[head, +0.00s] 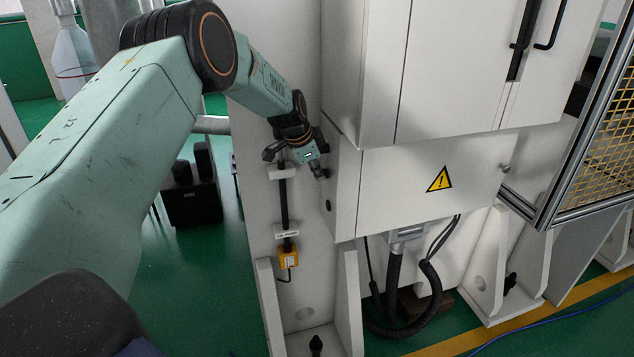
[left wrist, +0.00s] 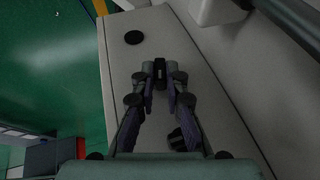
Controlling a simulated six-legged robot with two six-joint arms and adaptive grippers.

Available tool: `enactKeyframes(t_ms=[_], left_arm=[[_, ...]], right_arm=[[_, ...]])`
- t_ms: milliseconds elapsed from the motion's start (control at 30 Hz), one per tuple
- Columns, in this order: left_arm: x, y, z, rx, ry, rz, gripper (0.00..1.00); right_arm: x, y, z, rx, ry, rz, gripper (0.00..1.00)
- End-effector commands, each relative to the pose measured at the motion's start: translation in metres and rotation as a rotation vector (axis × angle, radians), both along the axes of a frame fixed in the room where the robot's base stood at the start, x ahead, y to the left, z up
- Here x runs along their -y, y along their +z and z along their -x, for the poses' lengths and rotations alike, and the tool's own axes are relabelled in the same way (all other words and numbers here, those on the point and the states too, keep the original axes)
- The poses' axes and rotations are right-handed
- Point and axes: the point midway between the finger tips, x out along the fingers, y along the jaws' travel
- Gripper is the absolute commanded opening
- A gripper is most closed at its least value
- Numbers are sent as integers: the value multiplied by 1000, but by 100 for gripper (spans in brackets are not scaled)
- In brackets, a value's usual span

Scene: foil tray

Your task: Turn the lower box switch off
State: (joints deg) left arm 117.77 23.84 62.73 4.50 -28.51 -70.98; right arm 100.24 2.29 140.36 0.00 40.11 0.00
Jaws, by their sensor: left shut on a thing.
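The lower box (head: 400,192) is a white cabinet box with a yellow warning triangle on its front, under a larger white cabinet. My left gripper (head: 322,172) is at the left side face of this box, near its upper part. In the left wrist view the fingers (left wrist: 160,78) are closed on a small black switch (left wrist: 160,70) on the pale side face. The fingers hide part of the switch, and its exact turn cannot be told. A round black disc (left wrist: 134,37) sits on the same face beyond the fingertips. My right gripper is not in view.
A white post (head: 255,150) with a black rod and a yellow unit (head: 288,257) stands left of the box. Black hoses (head: 394,285) hang below. A mesh fence (head: 610,150) stands at the right.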

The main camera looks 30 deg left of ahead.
Motion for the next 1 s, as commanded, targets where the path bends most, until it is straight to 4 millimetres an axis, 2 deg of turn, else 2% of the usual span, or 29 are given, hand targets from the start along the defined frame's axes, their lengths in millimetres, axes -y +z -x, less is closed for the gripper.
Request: enactKeyframes(t_ms=[33, 300, 1000], left_arm=[[-1, 0, -3, -1, 3, 11, 0], [-2, 1, -4, -60, 3, 78, 0], [-2, 5, -4, -106, -1, 137, 0]], right_arm=[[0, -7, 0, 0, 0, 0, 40], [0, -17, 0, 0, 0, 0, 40], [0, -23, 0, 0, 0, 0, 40]])
